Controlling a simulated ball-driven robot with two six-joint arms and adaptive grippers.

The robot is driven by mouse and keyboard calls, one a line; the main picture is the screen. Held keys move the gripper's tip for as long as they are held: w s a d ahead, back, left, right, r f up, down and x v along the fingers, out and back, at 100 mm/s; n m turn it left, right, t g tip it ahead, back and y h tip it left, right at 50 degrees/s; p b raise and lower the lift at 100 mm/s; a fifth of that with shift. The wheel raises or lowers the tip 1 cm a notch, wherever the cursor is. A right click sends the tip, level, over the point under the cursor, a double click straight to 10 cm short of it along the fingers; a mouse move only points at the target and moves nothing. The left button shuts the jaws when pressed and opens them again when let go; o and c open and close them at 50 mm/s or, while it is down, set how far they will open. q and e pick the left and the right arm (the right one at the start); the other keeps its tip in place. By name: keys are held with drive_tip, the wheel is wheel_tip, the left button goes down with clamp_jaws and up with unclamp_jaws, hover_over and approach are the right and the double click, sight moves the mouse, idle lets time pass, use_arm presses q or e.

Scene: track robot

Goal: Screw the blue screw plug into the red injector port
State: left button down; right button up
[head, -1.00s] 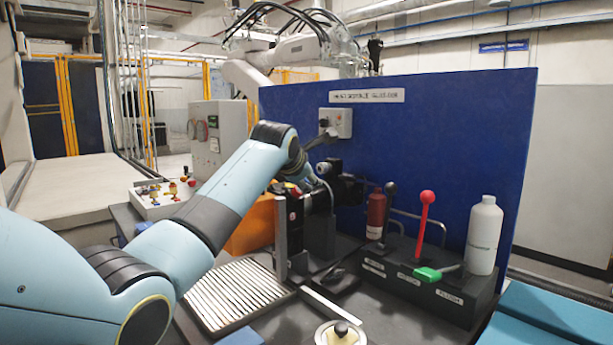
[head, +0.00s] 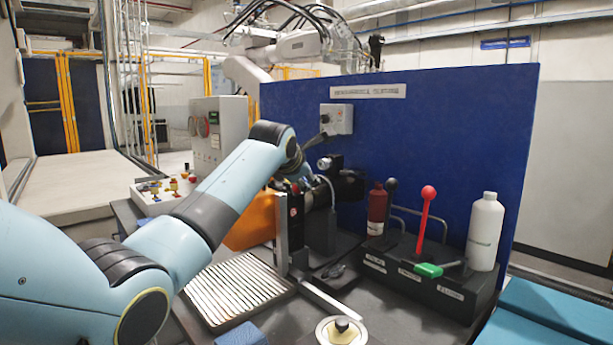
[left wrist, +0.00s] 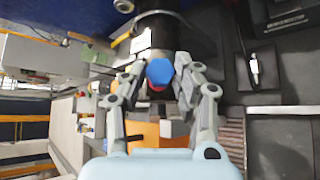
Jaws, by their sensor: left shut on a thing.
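The blue screw plug (left wrist: 160,72) sits between the fingertips of my left gripper (left wrist: 161,74) in the left wrist view. The gripper is shut on it. A bit of red, which looks like the injector port (left wrist: 157,88), shows right at the plug's lower edge; the plug hides most of it. I cannot tell how deep the plug sits in the port. In the head view my left arm reaches over to the dark machine block, and its wrist mostly hides the fingers and the plug. My right gripper is not in view.
A blue panel (head: 430,130) stands behind the work spot. A dark lever block (head: 430,280) with a red-knobbed lever (head: 424,220) and a white bottle (head: 485,232) stand to the right. An orange box (head: 250,225) and a ribbed tray (head: 237,290) lie below the arm.

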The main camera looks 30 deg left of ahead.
use_arm(q)
drive_tip(key=shift+w+a+f, duration=0.1)
drive_tip(key=shift+a+f, duration=0.2)
drive_tip(key=c, duration=0.9)
unclamp_jaws()
drive_tip(key=v, duration=1.2)
